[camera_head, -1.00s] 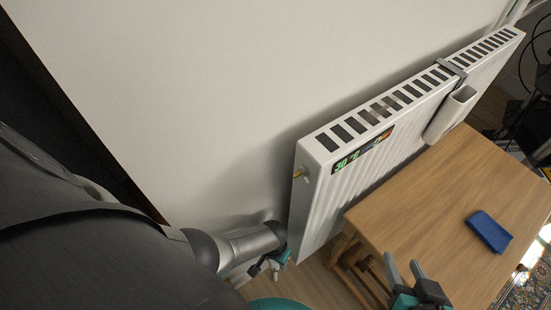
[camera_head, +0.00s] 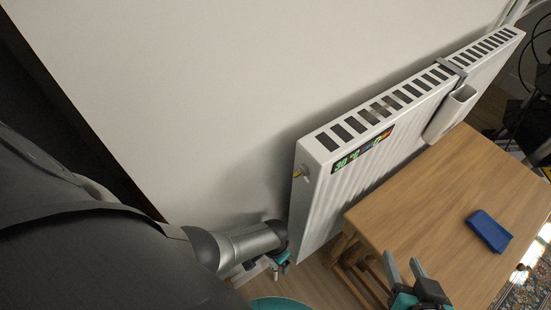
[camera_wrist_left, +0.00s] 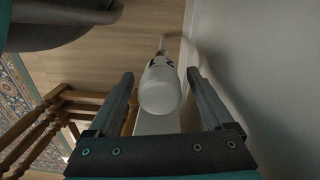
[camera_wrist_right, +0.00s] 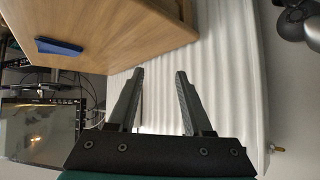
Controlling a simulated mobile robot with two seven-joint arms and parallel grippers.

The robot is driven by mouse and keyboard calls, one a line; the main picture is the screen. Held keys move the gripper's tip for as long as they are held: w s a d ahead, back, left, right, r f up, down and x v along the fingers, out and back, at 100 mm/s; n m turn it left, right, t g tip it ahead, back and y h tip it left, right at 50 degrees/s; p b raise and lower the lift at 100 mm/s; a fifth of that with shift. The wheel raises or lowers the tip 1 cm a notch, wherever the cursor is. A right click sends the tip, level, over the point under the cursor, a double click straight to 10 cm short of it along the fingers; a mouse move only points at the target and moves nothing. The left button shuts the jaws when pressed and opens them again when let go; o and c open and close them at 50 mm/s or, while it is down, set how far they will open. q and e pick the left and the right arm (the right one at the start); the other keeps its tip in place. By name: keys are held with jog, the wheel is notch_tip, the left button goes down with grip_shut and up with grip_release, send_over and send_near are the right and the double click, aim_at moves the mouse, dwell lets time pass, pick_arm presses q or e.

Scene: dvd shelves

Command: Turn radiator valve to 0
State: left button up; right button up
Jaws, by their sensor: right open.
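The white radiator valve knob (camera_wrist_left: 160,88) shows in the left wrist view, with dark markings on its collar and a pipe behind it. My left gripper (camera_wrist_left: 160,76) is open, with one finger on each side of the knob and visible gaps between. In the head view my left gripper (camera_head: 277,262) is low beside the radiator's near end, and my arm hides most of it; I cannot make out the knob there. The number set on the knob is not readable. My right gripper (camera_head: 402,261) is open and empty near the table; it also shows in the right wrist view (camera_wrist_right: 160,72).
The white radiator (camera_head: 318,215) hangs along the wall (camera_head: 240,90), with a small temperature strip (camera_head: 362,150) and a white holder (camera_head: 450,115) on it. A wooden table (camera_head: 430,195) with a blue folded item (camera_head: 489,231) stands close in front. A brass fitting (camera_head: 298,172) sticks out of the radiator's end.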

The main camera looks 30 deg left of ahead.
pick_arm(q)
jog(key=shift+r, duration=0.1)
pick_arm(e)
jog(key=shift+s+d, duration=0.1)
pick_arm(q)
jog(key=shift+r+p, duration=1.35)
jog(key=shift+r, duration=0.1)
pick_arm(e)
jog(key=s+d+g+h, duration=0.2)
jog(key=s+d+g, duration=0.2)
jog(key=d, duration=0.1)
pick_arm(q)
notch_tip(320, 180, up, 6)
jog(key=p, duration=0.5)
jog(key=shift+a, duration=0.15)
notch_tip(320, 180, up, 6)
jog(key=p, duration=0.5)
pick_arm(e)
jog(key=s+d+f+g, duration=0.1)
jog(key=s+d+f, duration=0.1)
jog(key=f, duration=0.7)
jog(key=s+d+f+g+h, duration=0.1)
jog(key=s+d+f+g, duration=0.1)
jog(key=s+f, duration=0.3)
jog(key=shift+s+f, duration=0.3)
jog(key=shift+f, duration=2.05)
pick_arm(q)
jog(key=shift+a+r, duration=0.1)
pick_arm(e)
jog(key=shift+d, duration=0.1)
